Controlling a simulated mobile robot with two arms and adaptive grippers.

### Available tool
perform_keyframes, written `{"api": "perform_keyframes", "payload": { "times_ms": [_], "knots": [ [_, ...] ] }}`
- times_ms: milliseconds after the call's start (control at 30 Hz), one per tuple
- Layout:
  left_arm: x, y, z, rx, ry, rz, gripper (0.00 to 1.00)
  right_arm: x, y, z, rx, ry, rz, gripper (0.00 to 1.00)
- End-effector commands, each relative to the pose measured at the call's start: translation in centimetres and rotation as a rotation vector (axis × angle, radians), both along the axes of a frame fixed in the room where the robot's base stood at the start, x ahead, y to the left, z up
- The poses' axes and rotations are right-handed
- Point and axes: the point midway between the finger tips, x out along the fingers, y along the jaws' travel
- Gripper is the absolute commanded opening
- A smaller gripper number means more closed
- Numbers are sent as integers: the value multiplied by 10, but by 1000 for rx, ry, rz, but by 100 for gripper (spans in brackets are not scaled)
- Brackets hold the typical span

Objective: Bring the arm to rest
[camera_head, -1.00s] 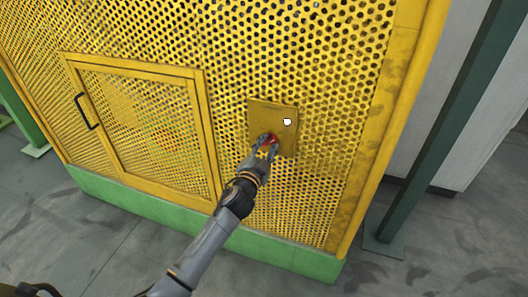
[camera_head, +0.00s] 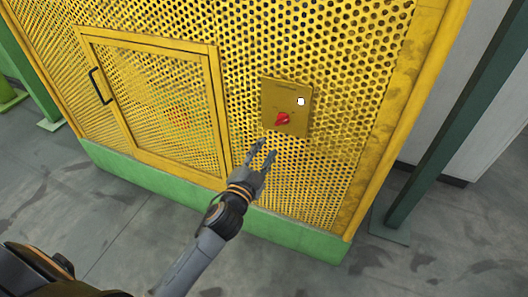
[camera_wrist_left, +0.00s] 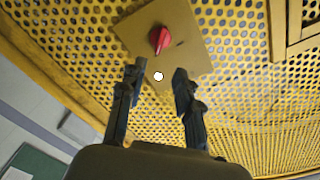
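My left gripper (camera_head: 264,148) is in front of the yellow perforated panel, below a small yellow control plate (camera_head: 272,98). The plate carries a red rotary knob (camera_head: 282,119) and a round white button or lamp (camera_head: 301,101). In the left wrist view my left gripper's two fingers (camera_wrist_left: 158,80) are spread apart with nothing between them. The red knob (camera_wrist_left: 160,40) lies beyond the fingertips, apart from them, and the white spot (camera_wrist_left: 158,76) appears between the tips. My right gripper is not in view.
A mesh door (camera_head: 155,100) with a black handle (camera_head: 99,86) is left of the plate. A green base strip (camera_head: 165,176) runs along the bottom of the guard. A dark green post (camera_head: 440,140) stands at the right. Grey floor (camera_head: 300,275) in front is clear.

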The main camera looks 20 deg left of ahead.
Motion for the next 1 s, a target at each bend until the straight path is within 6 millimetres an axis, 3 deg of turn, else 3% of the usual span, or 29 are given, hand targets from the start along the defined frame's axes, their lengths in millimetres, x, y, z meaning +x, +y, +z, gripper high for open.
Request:
{"api": "perform_keyframes", "payload": {
  "times_ms": [267, 367, 467, 667, 800, 867, 1000],
  "knots": [
    [0, 0, -1, -1, 3, 0, 33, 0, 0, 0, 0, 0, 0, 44],
    [0, 0, -18, -10, 36, 1, 33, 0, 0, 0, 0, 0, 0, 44],
    [-3, 2, -64, -36, 126, 4, 33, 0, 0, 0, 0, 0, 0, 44],
    [-39, 8, -207, -129, 416, 35, 33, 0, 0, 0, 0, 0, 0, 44],
    [-90, 13, -303, -198, 624, 77, 33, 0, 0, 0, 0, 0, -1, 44],
    [-117, 15, -340, -228, 708, 100, 33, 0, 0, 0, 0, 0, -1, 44],
    [-192, 20, -418, -295, 907, 164, 33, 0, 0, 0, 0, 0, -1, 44]
  ]
}}
